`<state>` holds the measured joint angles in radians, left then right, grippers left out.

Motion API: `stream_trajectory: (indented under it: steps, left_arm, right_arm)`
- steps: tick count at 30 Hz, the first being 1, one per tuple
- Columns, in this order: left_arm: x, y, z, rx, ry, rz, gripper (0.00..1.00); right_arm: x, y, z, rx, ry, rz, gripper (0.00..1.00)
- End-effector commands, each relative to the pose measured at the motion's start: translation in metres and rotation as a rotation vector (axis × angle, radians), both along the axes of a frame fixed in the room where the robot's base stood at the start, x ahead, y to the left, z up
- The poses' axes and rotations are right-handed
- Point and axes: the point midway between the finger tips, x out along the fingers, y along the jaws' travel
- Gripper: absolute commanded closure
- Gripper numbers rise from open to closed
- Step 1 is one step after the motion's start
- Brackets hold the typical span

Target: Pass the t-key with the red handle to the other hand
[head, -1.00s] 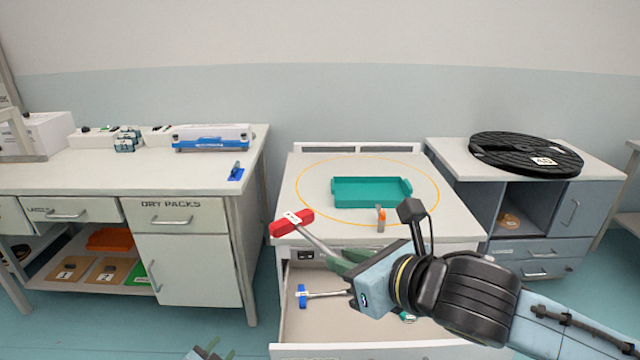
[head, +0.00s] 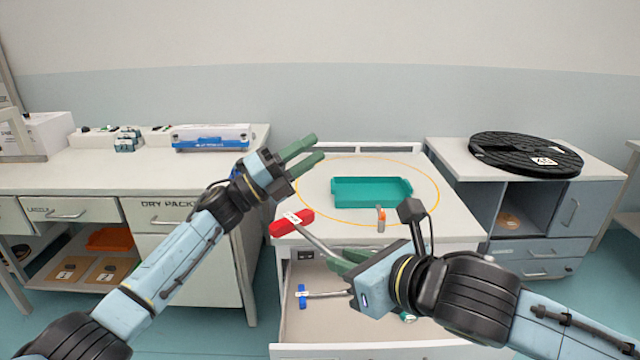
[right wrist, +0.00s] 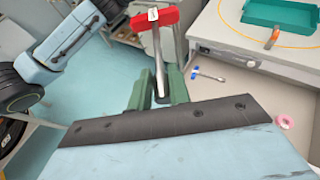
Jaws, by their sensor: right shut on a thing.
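The t-key with the red handle (head: 291,222) is held in the air in front of the middle table's near edge, its red bar up and to the left. My right gripper (head: 345,261) is shut on its metal shaft. In the right wrist view the t-key (right wrist: 155,20) stands up from between the green fingers of my right gripper (right wrist: 160,88). My left gripper (head: 308,152) is above and slightly right of the red handle, apart from it. Its two green fingers are spread with nothing between them.
A teal tray (head: 345,192) and a small orange-topped item (head: 381,220) are on the middle table. Below, an open drawer (head: 300,328) holds a blue-handled t-key (head: 301,297). A black reel (head: 500,152) lies on the right cabinet.

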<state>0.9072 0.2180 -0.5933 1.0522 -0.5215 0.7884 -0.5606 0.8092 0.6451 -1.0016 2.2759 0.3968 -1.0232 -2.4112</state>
Motion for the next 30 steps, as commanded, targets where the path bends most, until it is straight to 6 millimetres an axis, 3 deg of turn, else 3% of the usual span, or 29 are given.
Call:
stream_trajectory:
  steps: [1, 6, 9, 12, 17, 18, 23, 30]
  left_arm:
    - [-0.015, -0.019, 0.023, 0.064, -0.112, -0.050, 0.64]
    - [-0.083, -0.078, 0.072, 0.340, -0.540, -0.242, 0.64]
    - [-0.128, -0.105, 0.083, 0.554, -0.841, -0.376, 0.64]
    - [-0.162, -0.117, 0.081, 0.782, -1.121, -0.506, 0.64]
    - [-0.189, -0.109, 0.072, 1.183, -1.518, -0.705, 0.64]
    - [-0.190, -0.103, 0.060, 1.290, -1.591, -0.766, 0.64]
    - [-0.183, -0.070, 0.028, 1.684, -1.811, -0.991, 0.64]
    - [-0.170, -0.034, 0.024, 2.044, -1.929, -1.187, 0.64]
  right_arm:
    - [0.000, 0.000, 0.001, 0.001, -0.002, 0.000, 1.00]
    - [0.000, 0.000, 0.001, 0.001, -0.002, 0.000, 1.00]
    - [0.000, 0.000, 0.001, 0.001, -0.002, 0.000, 1.00]
    - [0.000, 0.000, 0.001, 0.001, -0.002, 0.000, 1.00]
    - [0.000, 0.000, 0.001, 0.001, -0.002, 0.000, 1.00]
    - [0.000, 0.000, 0.001, 0.001, -0.002, 0.000, 1.00]
    - [0.000, 0.000, 0.001, 0.001, -0.002, 0.000, 1.00]
    - [0.000, 0.000, 0.001, 0.001, -0.002, 0.000, 1.00]
